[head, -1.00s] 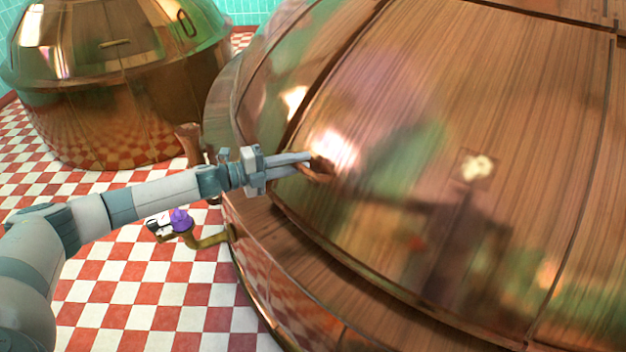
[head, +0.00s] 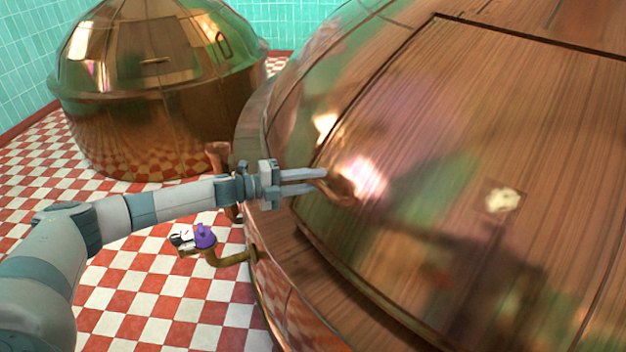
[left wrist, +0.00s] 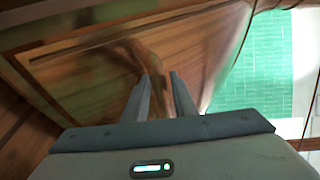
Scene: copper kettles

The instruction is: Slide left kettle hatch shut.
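The near copper kettle (head: 290,110) fills the right of the head view. Its hatch is a large curved panel (head: 470,120) with dark seams at its left and upper edges; no open hole shows in the part in view. A small copper handle (head: 341,190) sticks out near the hatch's left edge. My left gripper (head: 323,180) is at this handle, with its two fingers apart and their tips at the handle's near end. In the left wrist view the handle (left wrist: 157,72) shows between and beyond the fingers (left wrist: 160,78). Firm contact cannot be told. My right gripper is out of view.
A second copper kettle (head: 155,95) stands at the back left. A curved pipe (head: 232,258) with a purple valve part (head: 204,236) juts from the near kettle's base, below my left arm. The red and white checked floor (head: 125,300) is otherwise clear there.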

